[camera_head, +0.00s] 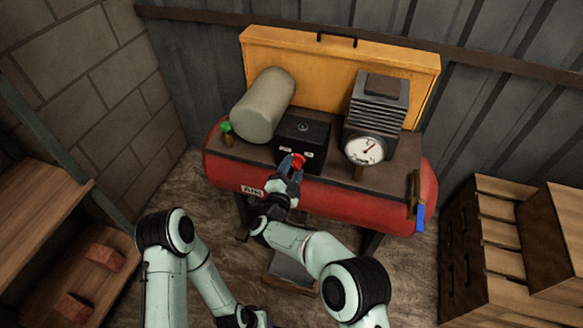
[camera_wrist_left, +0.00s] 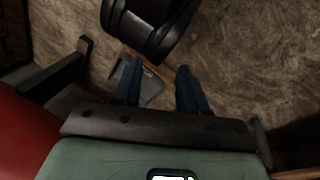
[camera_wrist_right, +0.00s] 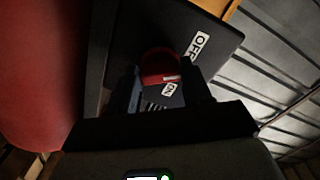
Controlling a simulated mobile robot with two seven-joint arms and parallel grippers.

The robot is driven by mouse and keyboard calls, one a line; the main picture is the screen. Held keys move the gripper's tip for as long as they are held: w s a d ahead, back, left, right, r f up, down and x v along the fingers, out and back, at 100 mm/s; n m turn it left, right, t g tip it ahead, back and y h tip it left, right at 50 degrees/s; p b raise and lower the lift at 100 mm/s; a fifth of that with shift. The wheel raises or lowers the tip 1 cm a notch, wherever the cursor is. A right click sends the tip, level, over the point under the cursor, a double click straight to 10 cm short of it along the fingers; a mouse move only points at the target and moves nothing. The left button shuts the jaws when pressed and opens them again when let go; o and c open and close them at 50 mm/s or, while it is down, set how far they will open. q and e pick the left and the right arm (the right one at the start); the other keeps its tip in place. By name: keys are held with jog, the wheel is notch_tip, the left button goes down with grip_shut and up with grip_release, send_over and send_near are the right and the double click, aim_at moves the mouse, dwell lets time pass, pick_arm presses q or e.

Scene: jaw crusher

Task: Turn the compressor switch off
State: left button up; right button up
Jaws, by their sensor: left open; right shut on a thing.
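The compressor (camera_head: 330,193) has a red tank. On it sits a black switch box (camera_head: 315,135) with a red knob (camera_head: 298,160) on its front. My right gripper (camera_head: 293,172) is shut on the red knob. In the right wrist view the knob (camera_wrist_right: 160,67) sits between the dark fingers, partly hidden. An OFF label (camera_wrist_right: 197,44) and an ON label (camera_wrist_right: 169,90) show beside it. A pale mark on the knob's edge lies near the ON label. My left gripper (camera_wrist_left: 158,88) is open and empty, low over the floor.
A dial gauge (camera_head: 366,150) stands right of the switch box, a beige cylinder (camera_head: 263,105) and green knob (camera_head: 226,127) left of it. A yellow panel (camera_head: 300,55) is behind. Wooden drawers (camera_head: 485,250) stand at right, shelves (camera_head: 60,230) at left.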

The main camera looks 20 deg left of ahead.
pick_arm(q)
jog(key=shift+s+d+r, duration=0.25)
jog(key=shift+s+r, duration=0.1)
jog(key=shift+s, duration=0.2)
pick_arm(e)
jog(key=shift+n, duration=1.1)
jog(key=o, duration=1.1)
jog(key=shift+c, duration=0.2)
pick_arm(q)
jog(key=shift+p, duration=0.3)
jog(key=s+r, duration=0.1)
jog(key=s+d+r+g+p, duration=0.1)
jog(key=shift+s+d+r+h+p, duration=0.1)
jog(key=shift+s+d+h+p, duration=0.05)
jog(key=shift+s+h+p, duration=0.2)
pick_arm(e)
jog(key=s, duration=1.3)
jog(key=shift+s+a, duration=0.2)
